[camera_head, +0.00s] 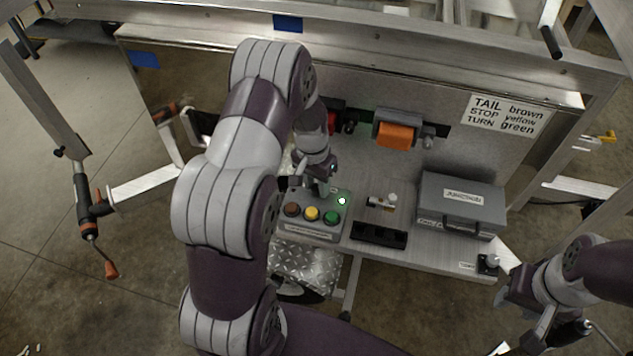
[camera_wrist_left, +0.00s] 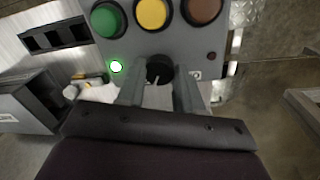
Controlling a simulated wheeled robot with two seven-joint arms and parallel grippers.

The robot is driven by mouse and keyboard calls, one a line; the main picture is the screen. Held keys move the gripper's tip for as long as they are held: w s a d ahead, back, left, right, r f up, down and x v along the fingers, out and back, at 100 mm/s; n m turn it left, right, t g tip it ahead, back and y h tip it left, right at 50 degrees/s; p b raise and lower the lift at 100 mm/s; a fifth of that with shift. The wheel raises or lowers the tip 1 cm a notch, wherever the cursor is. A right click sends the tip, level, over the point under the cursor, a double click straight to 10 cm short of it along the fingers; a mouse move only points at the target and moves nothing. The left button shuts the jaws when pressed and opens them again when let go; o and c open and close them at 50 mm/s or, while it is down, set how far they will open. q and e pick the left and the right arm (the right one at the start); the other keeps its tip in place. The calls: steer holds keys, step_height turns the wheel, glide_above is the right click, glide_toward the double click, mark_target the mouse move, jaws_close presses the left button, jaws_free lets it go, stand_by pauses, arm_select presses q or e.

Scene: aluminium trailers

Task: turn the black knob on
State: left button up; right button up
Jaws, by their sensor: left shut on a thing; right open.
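The black knob (camera_wrist_left: 159,69) sits on the grey control box (camera_head: 308,229), above its row of buttons. In the left wrist view it is between the two fingers of my left gripper (camera_wrist_left: 160,90), which is shut on it. In the head view my left gripper (camera_head: 322,187) reaches down to the box's back and hides the knob. A pale pointer line shows on the knob. My right gripper (camera_head: 514,298) is open and empty at the lower right, away from the box.
The box carries brown (camera_head: 292,210), yellow (camera_head: 312,213) and green (camera_head: 331,217) buttons. A black slotted block (camera_head: 379,235), a small brass-and-white fitting (camera_head: 381,202) and a grey junction box (camera_head: 460,207) stand to the right.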

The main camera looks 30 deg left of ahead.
mark_target(314, 185)
arm_select(q)
steer(key=shift+m, duration=1.6)
steer(key=o, duration=1)
steer(key=shift+w, duration=0.1)
steer(key=shift+o, duration=0.2)
step_height(314, 185, up, 13)
steer(key=shift+w+a+f, duration=0.2)
steer(key=shift+a, duration=0.25)
